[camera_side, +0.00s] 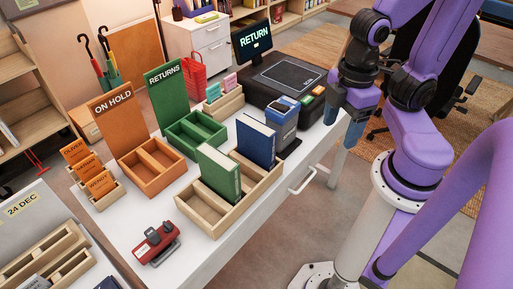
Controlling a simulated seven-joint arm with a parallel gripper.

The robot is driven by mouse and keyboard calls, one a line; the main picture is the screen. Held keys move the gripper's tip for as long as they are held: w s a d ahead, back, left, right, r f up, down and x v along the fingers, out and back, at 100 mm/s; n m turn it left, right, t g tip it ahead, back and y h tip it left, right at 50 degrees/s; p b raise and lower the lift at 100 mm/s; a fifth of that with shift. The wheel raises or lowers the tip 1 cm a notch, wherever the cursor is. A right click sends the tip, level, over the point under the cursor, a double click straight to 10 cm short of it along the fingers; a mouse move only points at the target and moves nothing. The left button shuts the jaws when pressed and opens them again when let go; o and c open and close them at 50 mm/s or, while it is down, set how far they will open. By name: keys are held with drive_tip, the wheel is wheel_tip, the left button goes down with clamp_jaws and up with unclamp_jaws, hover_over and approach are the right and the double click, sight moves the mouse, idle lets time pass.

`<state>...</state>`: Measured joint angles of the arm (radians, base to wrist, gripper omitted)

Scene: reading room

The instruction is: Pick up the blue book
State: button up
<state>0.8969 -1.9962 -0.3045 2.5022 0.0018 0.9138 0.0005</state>
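The blue book (256,142) stands upright in the back compartment of a light wooden tray (228,221) on the white table. A green book (219,172) stands in the same tray, nearer the camera and to the left. My gripper (346,113) hangs at the right, past the table's right edge and apart from the blue book. The lower part of the blue book is hidden by the tray wall.
A blue-grey box (283,122) stands close behind the blue book. Green (196,132) and orange (152,168) trays with tall signs stand left of the wooden tray. A red stamp-like device (156,244) sits at the front. A black scanner pad (287,77) lies behind.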

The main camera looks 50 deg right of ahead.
drive_tip(key=m, duration=1.3)
hover_over(256, 134)
drive_tip(key=w+d, duration=0.1)
drive_tip(key=d, duration=0.1)
drive_tip(key=f, duration=1.7)
drive_tip(key=shift+w+a+f, duration=0.15)
drive_tip(key=shift+w, duration=0.05)
clamp_jaws()
